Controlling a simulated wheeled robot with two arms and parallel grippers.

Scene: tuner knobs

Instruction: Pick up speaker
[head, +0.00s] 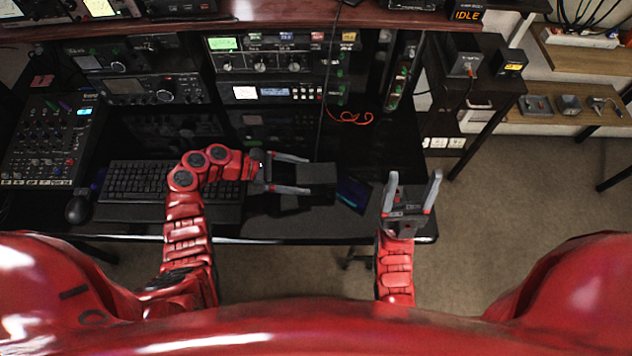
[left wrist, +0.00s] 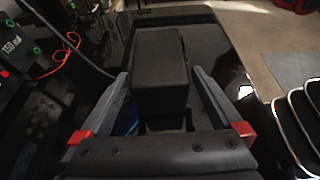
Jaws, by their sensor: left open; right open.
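The speaker (head: 322,173) is a black box on the black desk, right of the keyboard. It also shows in the left wrist view (left wrist: 160,62), standing between the two grey fingers. My left gripper (head: 307,176) is open, with one finger along each side of the speaker. In the wrist view a gap shows beside the fingers, though contact is hard to judge against the dark surfaces. My right gripper (head: 413,184) is open and empty, its fingers pointing away from me near the desk's front right corner.
A black keyboard (head: 130,181) and mouse (head: 79,207) lie to the left, beside a mixer (head: 45,140). A dark blue-lit flat device (head: 353,193) lies right of the speaker. Radio units (head: 280,55) stand behind. A thin cable and a red cord (head: 350,118) lie beyond the speaker.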

